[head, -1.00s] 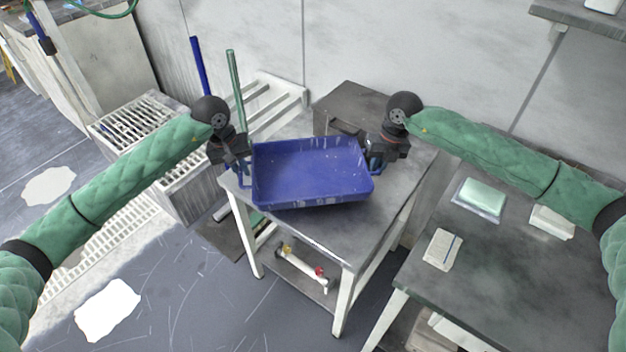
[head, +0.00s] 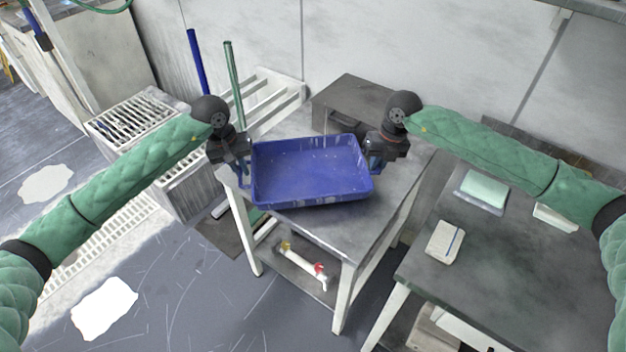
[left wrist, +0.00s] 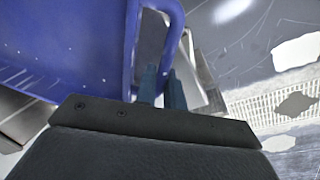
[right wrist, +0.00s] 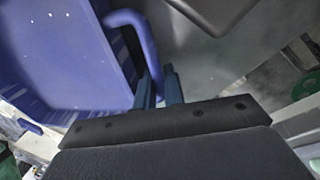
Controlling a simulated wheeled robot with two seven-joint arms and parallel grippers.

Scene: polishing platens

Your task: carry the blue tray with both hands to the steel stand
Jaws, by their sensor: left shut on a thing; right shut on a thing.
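The blue tray (head: 312,172) is empty and hangs level between my two grippers, over the grey-topped stand (head: 345,235) with pale legs. I cannot tell whether its underside touches the top. My left gripper (head: 243,170) is shut on the tray's left handle; the handle loop (left wrist: 172,40) shows between its fingers in the left wrist view. My right gripper (head: 376,163) is shut on the right handle; that loop (right wrist: 140,35) shows in the right wrist view. The tray hides part of the stand's top.
A dark grey box (head: 345,103) sits at the back of the stand's top. A slatted white rack (head: 265,95) and a grated unit (head: 135,125) stand at left.

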